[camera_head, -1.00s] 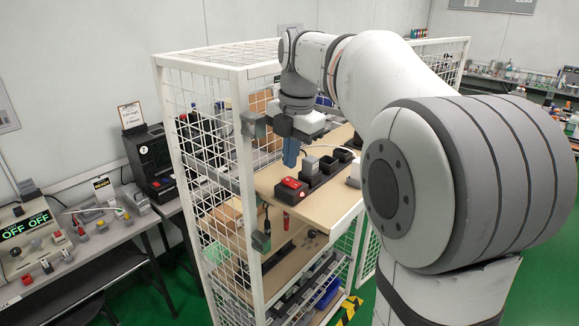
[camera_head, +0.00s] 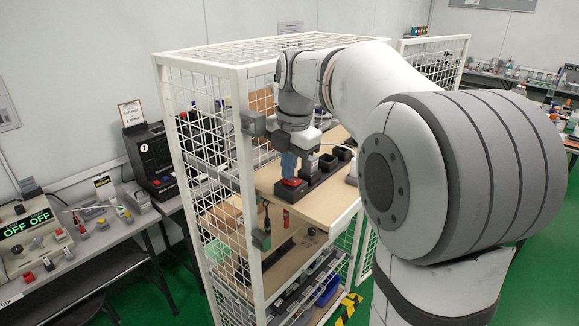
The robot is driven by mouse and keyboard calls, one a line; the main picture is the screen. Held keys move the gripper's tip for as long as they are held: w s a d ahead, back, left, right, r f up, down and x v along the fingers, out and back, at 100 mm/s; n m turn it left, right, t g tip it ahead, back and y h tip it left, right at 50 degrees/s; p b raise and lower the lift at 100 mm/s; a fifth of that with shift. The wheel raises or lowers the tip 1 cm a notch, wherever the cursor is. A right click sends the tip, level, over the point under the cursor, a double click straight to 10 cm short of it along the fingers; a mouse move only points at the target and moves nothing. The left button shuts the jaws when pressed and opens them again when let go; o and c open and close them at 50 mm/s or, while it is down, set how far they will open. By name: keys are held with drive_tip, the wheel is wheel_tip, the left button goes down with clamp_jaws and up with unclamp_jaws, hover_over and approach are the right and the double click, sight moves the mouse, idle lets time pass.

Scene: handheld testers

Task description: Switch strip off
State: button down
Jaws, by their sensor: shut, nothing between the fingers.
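The black power strip (camera_head: 313,181) lies on the wooden shelf board inside the white mesh rack. Its red switch (camera_head: 291,183) is at the near left end and is partly hidden by my gripper. My gripper (camera_head: 289,174) points down with its blue fingers shut and empty. The fingertips are right over the red switch; I cannot tell whether they touch it. The switch's position, on or off, is too small to read.
The shelf board (camera_head: 315,212) is bare in front of the strip. White mesh rack walls (camera_head: 222,175) and a front post stand close to the left of my gripper. Black blocks or plugs (camera_head: 328,162) sit along the strip. A tester bench is at the left.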

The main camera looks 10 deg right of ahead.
drive_tip(key=shift+s+f, duration=0.15)
drive_tip(key=shift+f, duration=0.15)
drive_tip(key=shift+s+d+f, duration=0.1)
drive_tip(key=shift+s+d, duration=0.1)
drive_tip(key=shift+s+d+r, duration=0.2)
drive_tip(key=shift+s+d, duration=0.05)
drive_tip(key=shift+s, duration=0.15)
drive_tip(key=shift+w+r+p, duration=0.1)
drive_tip(key=shift+r+p, duration=0.2)
drive_tip(key=shift+r, duration=0.25)
wheel_tip(320, 180, up, 13)
drive_tip(key=s+d+p, duration=0.1)
drive_tip(key=shift+s, duration=0.2)
